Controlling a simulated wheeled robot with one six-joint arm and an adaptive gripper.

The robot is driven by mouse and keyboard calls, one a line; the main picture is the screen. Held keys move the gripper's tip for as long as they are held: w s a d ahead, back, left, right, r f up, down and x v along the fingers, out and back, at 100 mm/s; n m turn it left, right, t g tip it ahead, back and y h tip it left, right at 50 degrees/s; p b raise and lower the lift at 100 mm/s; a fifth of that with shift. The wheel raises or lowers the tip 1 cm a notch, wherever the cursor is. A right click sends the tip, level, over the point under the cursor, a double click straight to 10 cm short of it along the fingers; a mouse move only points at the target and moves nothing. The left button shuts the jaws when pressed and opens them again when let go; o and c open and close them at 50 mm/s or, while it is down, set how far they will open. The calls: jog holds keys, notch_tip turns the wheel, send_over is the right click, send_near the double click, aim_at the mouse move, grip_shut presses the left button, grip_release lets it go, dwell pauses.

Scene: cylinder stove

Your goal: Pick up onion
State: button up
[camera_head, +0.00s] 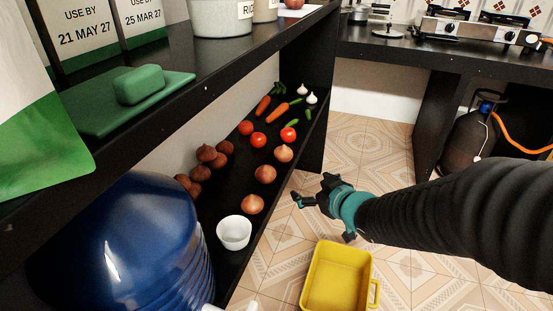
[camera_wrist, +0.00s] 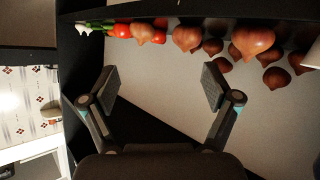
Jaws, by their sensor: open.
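Three light-brown onions lie along the front edge of the lower black shelf: a near onion (camera_head: 252,204), a middle onion (camera_head: 265,174) and a far onion (camera_head: 283,153). In the wrist view they hang along the top as a large onion (camera_wrist: 252,40), a middle onion (camera_wrist: 187,38) and a smaller onion (camera_wrist: 142,33). My gripper (camera_head: 304,190) is open and empty, in front of the shelf and to the right of the onions. In the wrist view its two fingers (camera_wrist: 158,84) are spread wide, with the middle onion beyond the gap. Nothing touches the fingers.
Darker brown round vegetables (camera_head: 206,154) lie behind the onions. Tomatoes (camera_head: 258,139), carrots (camera_head: 279,110) and garlic (camera_head: 312,98) lie farther along. A white bowl (camera_head: 234,233) stands near the blue barrel (camera_head: 130,245). A yellow bin (camera_head: 337,278) stands on the floor. The upper shelf (camera_head: 235,50) overhangs.

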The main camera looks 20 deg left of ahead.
aim_at(271, 177)
jog(key=shift+n+g+y, duration=0.4)
jog(key=shift+n+y, duration=0.1)
jog(key=shift+y, duration=0.4)
jog(key=w+a+f, duration=0.1)
jog(key=a, duration=0.1)
jog(key=w+a+f, duration=0.1)
jog(key=a, duration=0.2)
jog(key=w+a+f, duration=0.1)
jog(key=a, duration=0.2)
jog(key=shift+w+a+f+b, duration=0.15)
jog(key=shift+w+f+b, duration=0.15)
jog(key=shift+a+r+x, duration=0.15)
jog(key=shift+x, duration=1.45)
jog(key=shift+a+r+x, duration=0.1)
jog(key=shift+x, duration=1.5)
jog(key=shift+s, duration=0.15)
jog(key=c, duration=1.3)
